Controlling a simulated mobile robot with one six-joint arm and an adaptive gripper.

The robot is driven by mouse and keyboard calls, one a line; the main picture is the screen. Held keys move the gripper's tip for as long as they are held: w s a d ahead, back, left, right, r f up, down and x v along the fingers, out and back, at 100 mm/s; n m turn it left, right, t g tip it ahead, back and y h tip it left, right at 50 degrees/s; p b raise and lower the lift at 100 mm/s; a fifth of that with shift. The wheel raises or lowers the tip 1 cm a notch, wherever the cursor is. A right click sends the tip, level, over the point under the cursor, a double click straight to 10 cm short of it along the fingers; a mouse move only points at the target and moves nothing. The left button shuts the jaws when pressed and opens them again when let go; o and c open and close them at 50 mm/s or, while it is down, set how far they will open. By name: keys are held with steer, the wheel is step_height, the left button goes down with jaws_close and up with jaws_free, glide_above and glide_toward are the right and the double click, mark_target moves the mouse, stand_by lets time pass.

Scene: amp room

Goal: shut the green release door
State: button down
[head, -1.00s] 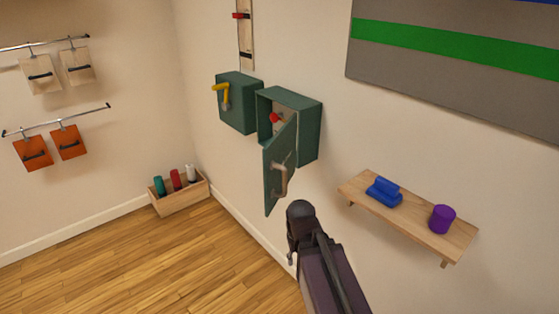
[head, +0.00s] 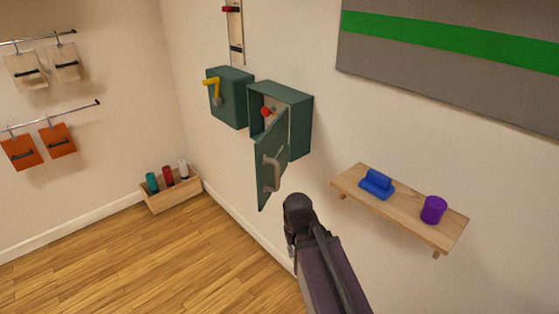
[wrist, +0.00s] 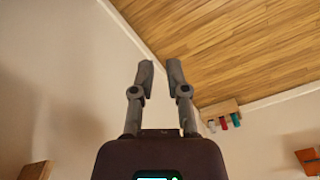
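The green release door (head: 263,180) hangs open on a green wall box (head: 298,125) in the head view. It swings out from the wall and carries a grey bar handle (head: 273,173). A red knob (head: 265,111) shows inside the box. My arm's dark end lies just below and right of the door in the head view; its fingers cannot be made out there. In the wrist view my gripper (wrist: 160,73) has two grey fingers apart, with nothing between them. The door is not visible in the wrist view.
A second green box (head: 230,100) with a yellow lever (head: 212,85) is left of the open one. A wooden shelf (head: 428,222) holds a blue object (head: 377,184) and purple cylinder (head: 433,209). A crate (head: 170,195) stands by the wall. The floor at left is clear.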

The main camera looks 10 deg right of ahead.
steer(key=w+d+r+m+y+p, duration=0.1)
steer(key=w+d+r+m+p, duration=0.1)
steer(key=w+r+m+p, duration=0.3)
steer(key=w+d+r+m+y+p, duration=0.2)
steer(key=w+r+m+p, duration=0.3)
steer(key=r+p, duration=0.7)
steer(key=w+d+r+m+y+p, duration=0.1)
steer(key=w+d+r+m+p, duration=0.3)
steer(key=r, duration=0.6)
steer(key=w+m+p, duration=0.2)
steer(key=m+p, duration=0.1)
steer(key=p, duration=0.1)
steer(key=shift+d+m, duration=0.25)
steer(key=shift+m, duration=0.05)
steer(key=shift+f, duration=0.15)
steer(key=a+f+b, duration=0.7)
steer(key=f+b, duration=0.1)
steer(key=f, duration=0.1)
steer(key=shift+a+b, duration=0.4)
